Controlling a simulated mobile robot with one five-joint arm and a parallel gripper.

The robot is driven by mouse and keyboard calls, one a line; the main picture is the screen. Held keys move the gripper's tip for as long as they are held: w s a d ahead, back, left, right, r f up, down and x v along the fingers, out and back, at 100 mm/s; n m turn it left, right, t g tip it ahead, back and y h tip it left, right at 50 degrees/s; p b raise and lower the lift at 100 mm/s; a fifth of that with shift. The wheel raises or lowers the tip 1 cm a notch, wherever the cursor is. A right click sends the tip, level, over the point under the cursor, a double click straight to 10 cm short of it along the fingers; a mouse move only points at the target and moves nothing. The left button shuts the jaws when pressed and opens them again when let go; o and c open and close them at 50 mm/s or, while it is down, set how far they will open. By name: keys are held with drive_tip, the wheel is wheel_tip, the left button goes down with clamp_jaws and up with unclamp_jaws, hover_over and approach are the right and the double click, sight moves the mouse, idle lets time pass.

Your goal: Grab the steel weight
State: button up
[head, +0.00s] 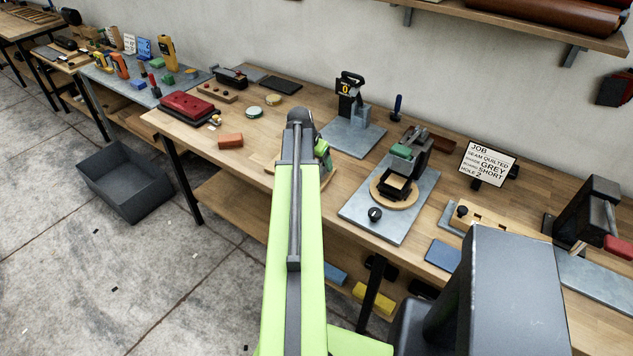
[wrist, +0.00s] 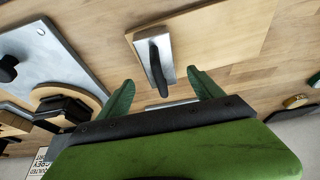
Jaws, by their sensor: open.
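The steel weight (wrist: 143,45) looks like a grey metal block with a dark upright handle. In the wrist view it sits on a pale wooden board (wrist: 225,35) at the top middle. My gripper (wrist: 161,77) is open, its two green fingers spread apart. The dark handle lies between the fingertips in the picture, with no visible contact. In the head view my gripper (head: 323,152) is over the bench, mostly behind my own arm. The board (head: 262,160) shows beside the arm there; I cannot make out the weight in that view.
The wooden bench (head: 285,112) carries a grey plate with a fixture (head: 400,185) to the right of my gripper. A black clamp device (head: 350,95) stands behind it. A red-brown block (head: 230,140) lies to the left. A grey bin (head: 125,180) is on the floor.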

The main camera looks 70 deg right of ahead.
drive_tip(key=b+x, duration=0.4)
drive_tip(key=x, duration=0.1)
drive_tip(key=shift+w+d+f+b, duration=0.15)
drive_tip(key=shift+d+b, duration=0.1)
drive_tip(key=shift+b, duration=0.15)
drive_tip(key=shift+r, duration=0.2)
clamp_jaws()
